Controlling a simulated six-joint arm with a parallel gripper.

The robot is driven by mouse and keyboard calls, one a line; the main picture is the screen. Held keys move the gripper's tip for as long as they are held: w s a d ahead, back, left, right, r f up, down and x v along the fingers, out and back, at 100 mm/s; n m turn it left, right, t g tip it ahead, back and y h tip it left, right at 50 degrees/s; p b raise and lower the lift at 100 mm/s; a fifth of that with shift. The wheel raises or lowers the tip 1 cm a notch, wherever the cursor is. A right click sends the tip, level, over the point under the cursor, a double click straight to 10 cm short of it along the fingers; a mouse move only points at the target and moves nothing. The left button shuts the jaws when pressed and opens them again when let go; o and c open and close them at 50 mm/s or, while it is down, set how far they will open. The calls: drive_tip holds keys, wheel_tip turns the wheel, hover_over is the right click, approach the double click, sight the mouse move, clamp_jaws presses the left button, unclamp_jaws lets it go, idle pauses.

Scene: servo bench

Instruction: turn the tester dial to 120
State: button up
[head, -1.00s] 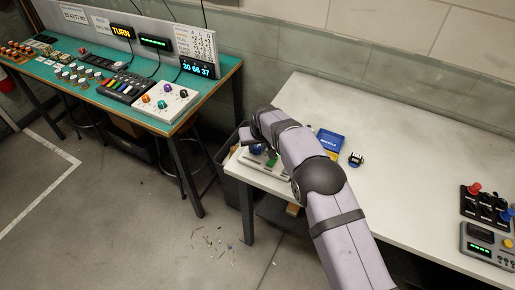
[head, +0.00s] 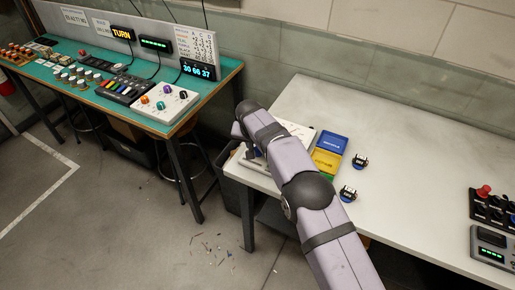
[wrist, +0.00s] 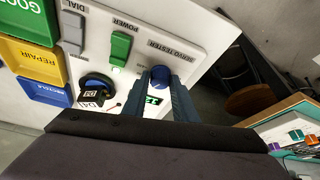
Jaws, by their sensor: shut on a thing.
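The white servo tester panel (wrist: 205,28) shows in the wrist view with its lettering turned. Its blue dial (wrist: 160,74) stands between the fingertips of my gripper (wrist: 162,84), which is shut on it. A green digital display (wrist: 153,100) lies just below the dial, mostly covered by my fingers, so I cannot read its value. A green power switch (wrist: 120,48) is left of the dial. A dark part with a printed label (wrist: 92,93) sits at a round blue fixture (wrist: 97,79). In the head view my arm hides the dial.
Blue (head: 332,143) and yellow (head: 326,163) bins stand beside the tester; a green bin (wrist: 28,18) shows in the wrist view. Two small servos (head: 360,161) (head: 348,193) lie on the white table (head: 420,175). Control boxes (head: 492,245) stand at right. The table's middle is clear.

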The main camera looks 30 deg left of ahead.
sight(256, 161)
drive_tip(key=o, duration=1)
drive_tip(key=shift+b+v, duration=1.35)
drive_tip(key=shift+v, duration=2.35)
